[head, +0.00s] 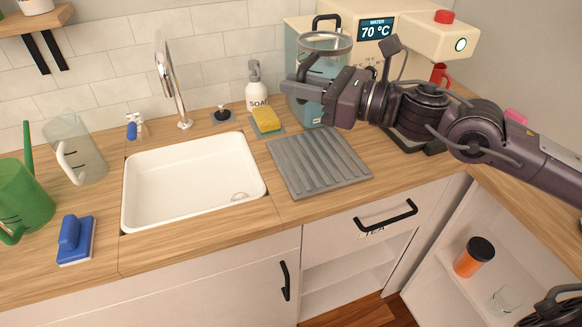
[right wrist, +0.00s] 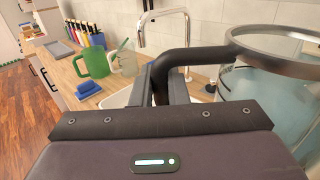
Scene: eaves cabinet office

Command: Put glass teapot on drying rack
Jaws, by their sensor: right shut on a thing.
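The glass teapot (head: 308,110) is a wide clear vessel with a metal rim and bluish contents, beside the water machine at the back of the counter. My right gripper (head: 298,88) is shut on its black handle and hides part of its side. In the right wrist view the handle (right wrist: 195,58) passes between the fingers, and the teapot's glass body (right wrist: 250,92) is at the right. The teapot looks upright; I cannot tell if its base touches anything. The drying rack (head: 318,163), a grey ridged mat, lies bare on the counter right of the sink. My left gripper is not in view.
The cream water machine (head: 425,38), reading 70 °C, stands behind my right arm. A soap bottle (head: 255,90) and yellow sponge (head: 266,120) stand behind the rack. The white sink (head: 190,185) is left, with a tall faucet (head: 170,85). A green watering can (head: 22,195) is far left.

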